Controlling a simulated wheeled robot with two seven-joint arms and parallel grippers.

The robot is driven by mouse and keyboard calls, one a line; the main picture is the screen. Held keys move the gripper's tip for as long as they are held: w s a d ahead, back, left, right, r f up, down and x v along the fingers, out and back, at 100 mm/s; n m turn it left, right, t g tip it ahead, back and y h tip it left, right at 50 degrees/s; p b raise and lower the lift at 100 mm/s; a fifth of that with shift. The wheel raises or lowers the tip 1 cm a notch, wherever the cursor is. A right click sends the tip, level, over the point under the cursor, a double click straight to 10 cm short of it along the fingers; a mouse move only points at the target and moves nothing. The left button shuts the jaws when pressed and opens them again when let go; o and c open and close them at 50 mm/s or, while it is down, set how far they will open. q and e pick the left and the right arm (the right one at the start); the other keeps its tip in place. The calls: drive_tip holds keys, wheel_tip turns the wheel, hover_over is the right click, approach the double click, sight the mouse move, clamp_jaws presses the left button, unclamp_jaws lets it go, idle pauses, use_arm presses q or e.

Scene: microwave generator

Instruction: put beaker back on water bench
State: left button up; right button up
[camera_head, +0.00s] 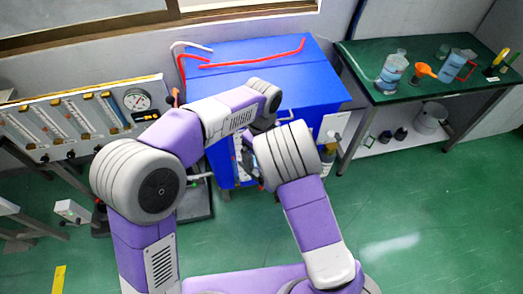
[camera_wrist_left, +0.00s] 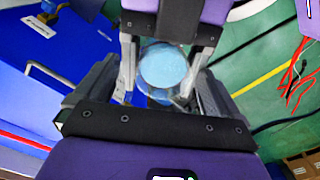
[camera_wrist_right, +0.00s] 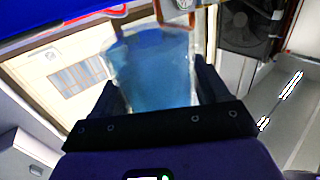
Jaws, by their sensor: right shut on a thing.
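A clear beaker of blue liquid (camera_wrist_right: 152,75) stands between the two fingers of my right gripper (camera_wrist_right: 154,82), which is shut on it. The left wrist view looks onto the beaker's round blue face (camera_wrist_left: 163,68), with my right gripper's black fingers on both sides of it. My left gripper (camera_wrist_left: 155,82) has its fingers spread wide, outside the beaker and the right gripper's fingers; it looks open. In the head view both grippers and the held beaker are mostly hidden behind my arms, in front of the blue cabinet (camera_head: 265,65).
A green-topped bench (camera_head: 430,87) at the right carries containers of blue liquid (camera_head: 391,74), an orange funnel (camera_head: 425,70) and other small items. A flowmeter panel with a gauge (camera_head: 137,100) stands at the left. Red tubing (camera_head: 255,62) lies on the blue cabinet. Green floor at the lower right is free.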

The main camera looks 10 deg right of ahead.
use_arm(q)
drive_tip(key=c, duration=1.2)
use_arm(e)
drive_tip(key=o, duration=1.3)
